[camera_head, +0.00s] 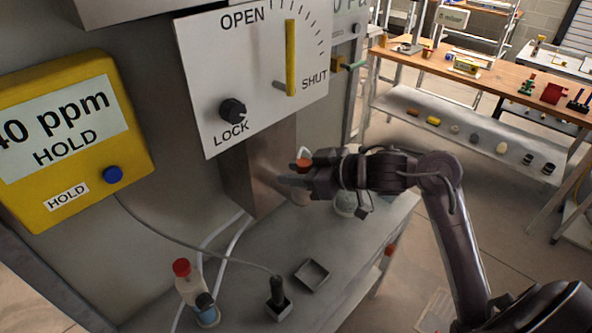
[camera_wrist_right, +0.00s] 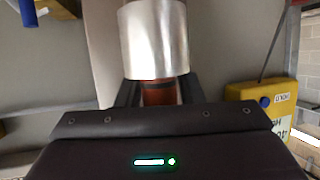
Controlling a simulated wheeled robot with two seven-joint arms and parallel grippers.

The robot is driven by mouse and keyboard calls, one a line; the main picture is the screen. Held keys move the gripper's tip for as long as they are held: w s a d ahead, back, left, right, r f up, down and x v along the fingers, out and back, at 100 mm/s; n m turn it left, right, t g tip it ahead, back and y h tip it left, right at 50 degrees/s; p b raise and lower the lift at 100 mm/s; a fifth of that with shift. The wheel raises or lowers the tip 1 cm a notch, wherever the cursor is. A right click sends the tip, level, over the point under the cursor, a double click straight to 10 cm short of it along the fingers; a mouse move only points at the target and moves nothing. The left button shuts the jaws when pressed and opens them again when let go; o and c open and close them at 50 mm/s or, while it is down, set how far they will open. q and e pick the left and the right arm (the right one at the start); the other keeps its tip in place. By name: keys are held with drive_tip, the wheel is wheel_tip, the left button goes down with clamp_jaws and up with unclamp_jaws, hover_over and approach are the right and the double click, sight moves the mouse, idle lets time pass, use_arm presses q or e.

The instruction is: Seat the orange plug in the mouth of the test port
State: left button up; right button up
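My right gripper (camera_head: 292,181) reaches in from the right, below the white OPEN/SHUT panel. A small orange-red part (camera_head: 303,164) shows just above its fingers. In the right wrist view the orange plug (camera_wrist_right: 159,93) sits between the two dark fingers of this gripper (camera_wrist_right: 159,95), which look closed on its sides. A shiny silver cylinder (camera_wrist_right: 154,42), apparently the test port, stands in line with the plug and meets its upper end in the picture. I cannot tell whether the plug is inside the mouth or only against it. My left gripper is not in view.
The white panel (camera_head: 205,80) with a yellow lever (camera_head: 291,58) and black knob (camera_head: 232,110) hangs above. A yellow meter (camera_head: 130,140) is at left. A red-capped bottle (camera_head: 190,292) and small tray (camera_head: 312,273) stand on the grey shelf (camera_head: 250,260).

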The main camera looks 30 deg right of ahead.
drive_tip(key=shift+o, duration=1.1)
drive_tip(key=shift+r, duration=0.1)
drive_tip(key=shift+s+d, duration=0.1)
drive_tip(key=shift+d, duration=0.05)
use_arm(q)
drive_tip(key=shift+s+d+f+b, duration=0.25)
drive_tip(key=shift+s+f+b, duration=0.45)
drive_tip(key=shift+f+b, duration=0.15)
use_arm(e)
drive_tip(key=v, duration=1.1)
drive_tip(key=shift+s+d+r, duration=0.2)
drive_tip(key=shift+s, duration=0.05)
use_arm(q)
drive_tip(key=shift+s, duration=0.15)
